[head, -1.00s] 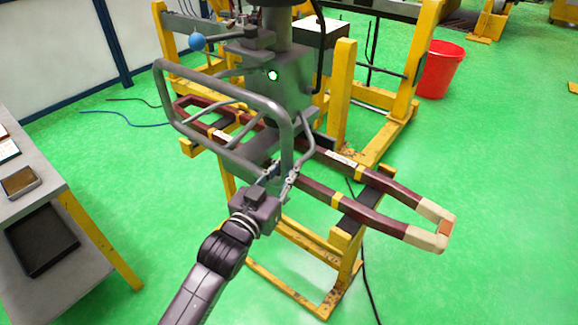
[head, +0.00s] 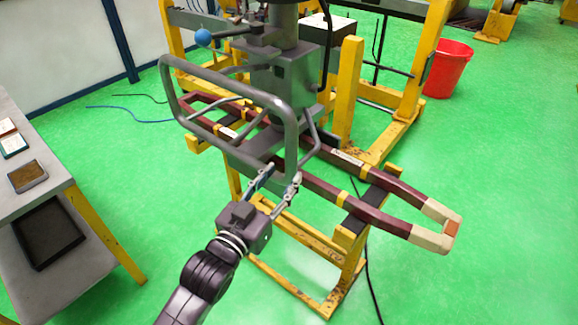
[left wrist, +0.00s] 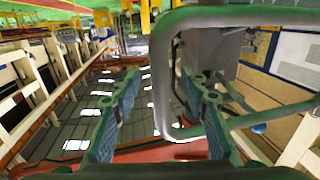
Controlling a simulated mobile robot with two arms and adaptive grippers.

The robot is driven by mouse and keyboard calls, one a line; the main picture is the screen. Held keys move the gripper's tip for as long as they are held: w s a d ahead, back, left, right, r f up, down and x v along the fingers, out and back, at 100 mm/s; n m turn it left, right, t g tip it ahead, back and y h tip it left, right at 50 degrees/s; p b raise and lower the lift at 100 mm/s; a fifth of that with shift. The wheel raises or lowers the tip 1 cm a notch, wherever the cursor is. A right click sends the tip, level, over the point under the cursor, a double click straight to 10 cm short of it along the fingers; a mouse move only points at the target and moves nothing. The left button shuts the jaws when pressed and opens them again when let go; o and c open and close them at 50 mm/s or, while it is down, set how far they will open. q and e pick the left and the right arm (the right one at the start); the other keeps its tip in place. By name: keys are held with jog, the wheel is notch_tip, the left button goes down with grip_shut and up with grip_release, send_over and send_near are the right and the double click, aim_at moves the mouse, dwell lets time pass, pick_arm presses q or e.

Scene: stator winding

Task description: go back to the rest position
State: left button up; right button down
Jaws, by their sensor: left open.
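My left gripper (head: 282,177) is open at the lower right of the grey tubular handle frame (head: 228,75) in the head view. Its fingers point up and right towards the frame's lower bar and look empty. In the left wrist view the two fingers of this gripper (left wrist: 163,92) stand wide apart. The handle frame's tube (left wrist: 262,16) runs across the top there and comes down in the gap between the fingers. I cannot tell whether the tube touches a finger. My right gripper is in neither view.
A long maroon coil (head: 382,215) with cream ends lies on a yellow stand (head: 339,262) behind the gripper. A grey machine head (head: 277,82) with a blue ball knob stands over it. A grey table (head: 45,150) is at left, a red bucket (head: 447,70) at upper right. Green floor is free at front right.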

pick_arm(q)
jog(key=v, duration=0.7)
jog(key=s+a+f+n+g+y, duration=0.1)
jog(key=s+a+f+g+y, duration=0.15)
jog(key=f, duration=1.05)
jog(key=s+a+f+g+y, duration=0.15)
jog(key=a+f, duration=0.25)
jog(key=f, duration=0.9)
jog(key=s+a+f+n+g+y, duration=0.1)
jog(key=a+f+g+y, duration=0.15)
jog(key=f, duration=1.05)
jog(key=s+a+f+g, duration=0.2)
jog(key=s+f, duration=0.6)
jog(key=s, duration=0.4)
jog(key=s+a+f+g+y, duration=0.1)
jog(key=s+a+f+g, duration=0.2)
jog(key=s+f, duration=0.5)
jog(key=s+a+f+n+g, duration=0.1)
jog(key=s+a+f+g, duration=0.2)
jog(key=s+f, duration=0.6)
jog(key=s+a, duration=0.1)
jog(key=s, duration=0.7)
jog(key=shift+y, duration=0.35)
jog(key=shift+r+g, duration=0.1)
jog(key=shift+g, duration=0.15)
jog(key=c, duration=0.3)
jog(key=shift+c, duration=0.2)
